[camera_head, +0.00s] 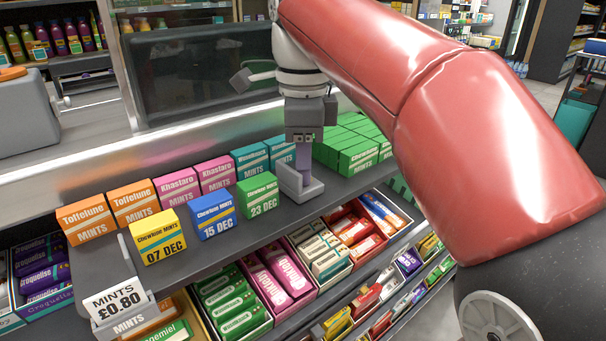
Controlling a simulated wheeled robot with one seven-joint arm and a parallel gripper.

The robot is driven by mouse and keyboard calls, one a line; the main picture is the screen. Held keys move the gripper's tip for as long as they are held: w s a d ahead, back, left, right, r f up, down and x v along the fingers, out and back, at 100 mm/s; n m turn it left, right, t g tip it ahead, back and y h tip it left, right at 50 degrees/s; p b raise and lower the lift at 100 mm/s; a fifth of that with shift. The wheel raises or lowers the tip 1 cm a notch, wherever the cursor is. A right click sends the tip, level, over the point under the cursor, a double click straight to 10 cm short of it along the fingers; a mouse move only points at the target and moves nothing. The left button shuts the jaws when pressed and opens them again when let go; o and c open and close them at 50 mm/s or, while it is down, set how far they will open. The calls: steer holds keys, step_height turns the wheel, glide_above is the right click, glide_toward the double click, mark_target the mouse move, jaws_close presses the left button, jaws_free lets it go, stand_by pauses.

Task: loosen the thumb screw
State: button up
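I cannot make out a thumb screw with certainty. My gripper (303,137) points down over the counter shelf, behind the green 23 DEC box. Directly below it stands a small grey bracket (301,189) with a low front lip and a raised left side. A narrow purple-grey upright (303,159) shows between the gripper and the bracket. I cannot tell whether the gripper touches it. The fingertips are small and dark, and the gap between them is unclear.
Mint boxes line the shelf: yellow (158,237), blue (213,215) and green (258,196) in front, orange, pink and teal behind. A green box stack (352,147) stands close right of the bracket. A price holder (118,304) is at the front left. Candy trays lie below.

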steer(key=shift+c, duration=0.2)
steer(key=c, duration=0.4)
steer(key=shift+r+n+p, duration=0.2)
steer(key=shift+n+p, duration=0.35)
steer(key=shift+n, duration=0.35)
steer(key=shift+c, duration=0.2)
steer(key=shift+f+n, duration=0.15)
steer(key=shift+n, duration=0.65)
steer(key=shift+n+p, duration=0.65)
steer(key=shift+n, duration=1.05)
steer(key=shift+p, duration=0.3)
